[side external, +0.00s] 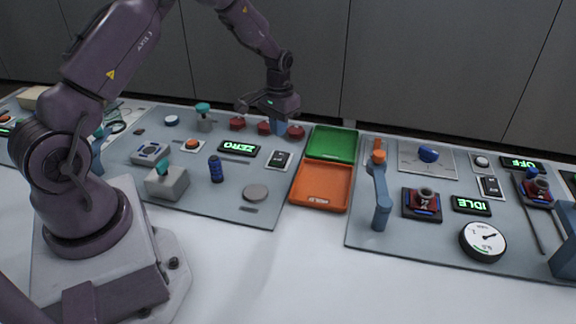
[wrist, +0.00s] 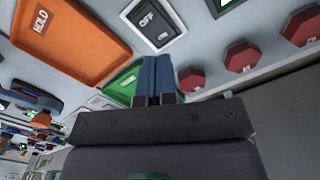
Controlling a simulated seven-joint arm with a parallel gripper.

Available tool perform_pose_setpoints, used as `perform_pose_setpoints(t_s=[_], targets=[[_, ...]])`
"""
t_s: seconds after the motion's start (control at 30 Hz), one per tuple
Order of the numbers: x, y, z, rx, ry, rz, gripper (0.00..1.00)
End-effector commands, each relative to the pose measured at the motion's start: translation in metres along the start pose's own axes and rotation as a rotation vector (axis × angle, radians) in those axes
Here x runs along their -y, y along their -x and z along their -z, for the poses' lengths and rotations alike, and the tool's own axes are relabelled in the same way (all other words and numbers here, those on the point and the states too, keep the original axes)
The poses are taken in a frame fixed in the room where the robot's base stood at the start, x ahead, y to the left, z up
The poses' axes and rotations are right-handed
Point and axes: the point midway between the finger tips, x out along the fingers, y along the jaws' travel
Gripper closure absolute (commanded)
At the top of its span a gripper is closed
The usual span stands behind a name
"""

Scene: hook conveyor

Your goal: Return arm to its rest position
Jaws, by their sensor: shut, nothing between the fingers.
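The fingers overlap the picture of the green tray (wrist: 121,86). From these pictures I cannot tell the exact gap between the fingertips and the panel.
Dark red knobs (side external: 237,123) stand beside my gripper. An orange tray (side external: 321,186) lies nearer the front. An OFF switch (wrist: 154,22) shows close to the fingers. A blue lever with an orange top (side external: 381,193) rises on the right panel. Grey cabinets stand behind; the white front table is clear.

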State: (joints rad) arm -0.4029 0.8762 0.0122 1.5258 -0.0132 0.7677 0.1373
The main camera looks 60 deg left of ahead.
Motion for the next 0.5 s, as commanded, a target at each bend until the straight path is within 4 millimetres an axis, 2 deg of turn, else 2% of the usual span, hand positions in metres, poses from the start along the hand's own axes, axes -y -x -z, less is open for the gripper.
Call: perform_pose_setpoints(t_s=[0.07, 0.17, 0.37, 0.5], targets=[[-0.003, -0.005, -0.02, 0.051, 0.014, -0.006, 1.0], [-0.012, 0.02, -0.04, 0.066, 0.02, -0.007, 1.0], [-0.04, 0.088, -0.082, 0.029, -0.005, -0.002, 1.0], [-0.06, 0.135, -0.119, -0.027, -0.036, 0.001, 1.0]])
